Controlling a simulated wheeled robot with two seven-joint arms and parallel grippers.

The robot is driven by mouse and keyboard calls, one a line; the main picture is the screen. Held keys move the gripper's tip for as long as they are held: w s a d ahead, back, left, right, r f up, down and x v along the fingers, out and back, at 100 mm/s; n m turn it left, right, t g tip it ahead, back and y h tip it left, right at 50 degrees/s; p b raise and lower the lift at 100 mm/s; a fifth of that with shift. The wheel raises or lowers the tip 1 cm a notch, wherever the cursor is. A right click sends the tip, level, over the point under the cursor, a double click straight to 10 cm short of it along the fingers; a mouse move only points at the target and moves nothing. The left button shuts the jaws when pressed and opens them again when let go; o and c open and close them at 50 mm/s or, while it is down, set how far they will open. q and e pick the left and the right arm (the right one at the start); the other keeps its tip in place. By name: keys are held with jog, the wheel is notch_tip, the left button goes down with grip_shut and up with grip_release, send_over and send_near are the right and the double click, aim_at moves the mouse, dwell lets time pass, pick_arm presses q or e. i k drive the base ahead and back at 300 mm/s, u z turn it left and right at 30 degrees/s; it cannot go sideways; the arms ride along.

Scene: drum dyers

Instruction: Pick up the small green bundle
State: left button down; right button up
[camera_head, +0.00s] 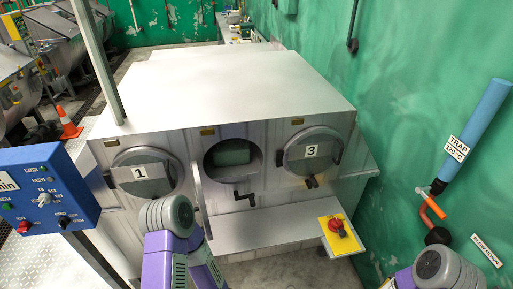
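A small pale green shape (231,152) shows inside the round middle opening of the large metal machine (230,80). It is dim, and I cannot tell whether it is the small green bundle or part of the drum's inside. No other clear green bundle shows. My two purple arms with grey joints come in at the bottom edge, one left of centre below the machine's front and one at the right corner. Neither gripper is in view.
Round doors marked 1 (140,174) and 3 (311,150) are closed on either side of the opening. A ledge with a yellow switch plate (341,236) juts out below.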

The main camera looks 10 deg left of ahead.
aim_at(232, 152)
jog(key=z, duration=1.15)
jog(key=i, duration=0.2)
jog(key=u, duration=1.95)
jog(key=i, duration=0.5)
jog(key=u, duration=0.05)
